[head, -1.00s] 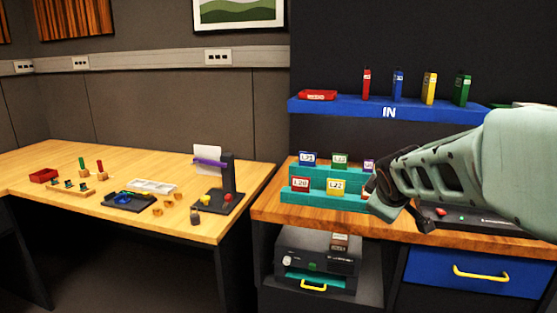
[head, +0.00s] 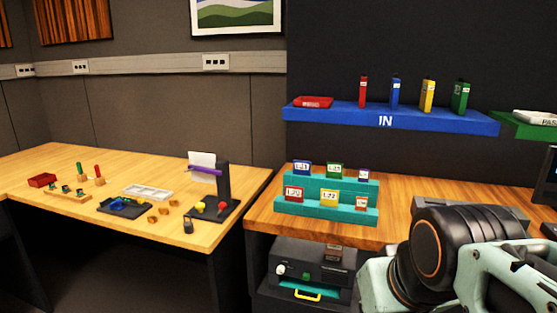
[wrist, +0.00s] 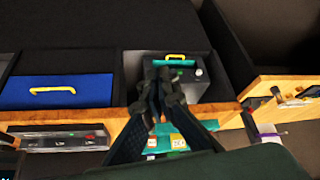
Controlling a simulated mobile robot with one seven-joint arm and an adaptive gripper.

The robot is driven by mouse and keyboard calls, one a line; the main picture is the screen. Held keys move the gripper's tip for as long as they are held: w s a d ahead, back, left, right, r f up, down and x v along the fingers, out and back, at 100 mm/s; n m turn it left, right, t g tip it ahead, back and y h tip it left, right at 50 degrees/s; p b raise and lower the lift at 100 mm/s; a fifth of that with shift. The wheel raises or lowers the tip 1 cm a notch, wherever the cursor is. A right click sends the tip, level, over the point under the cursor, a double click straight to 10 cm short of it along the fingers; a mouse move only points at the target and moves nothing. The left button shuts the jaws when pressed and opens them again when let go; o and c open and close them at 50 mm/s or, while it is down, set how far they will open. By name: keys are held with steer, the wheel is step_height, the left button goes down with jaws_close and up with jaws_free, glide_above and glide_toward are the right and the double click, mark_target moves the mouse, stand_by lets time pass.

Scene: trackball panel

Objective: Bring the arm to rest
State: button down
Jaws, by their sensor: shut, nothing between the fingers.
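My gripper (wrist: 162,88) shows in the wrist view, its dark fingers drawn together with nothing between them. It is in front of the teal stepped rack (wrist: 202,134) and the black device (wrist: 205,78) with the yellow handle, which appear upside down there; I cannot tell the distance. In the head view my arm's links fill the lower right corner, and the fingers are not visible there.
The teal rack (head: 325,213) holds several labelled cards on the right wooden desk (head: 405,190). A blue shelf (head: 350,116) with coloured binders hangs above. The left desk (head: 60,160) carries small parts and trays. A blue drawer (wrist: 85,92) shows in the wrist view.

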step_height(320, 180, up, 21)
steer(key=s+p, duration=0.3)
steer(key=p, duration=1.9)
steer(key=shift+a+m+g, duration=0.3)
steer(key=shift+a, duration=0.15)
steer(key=shift+d, duration=0.1)
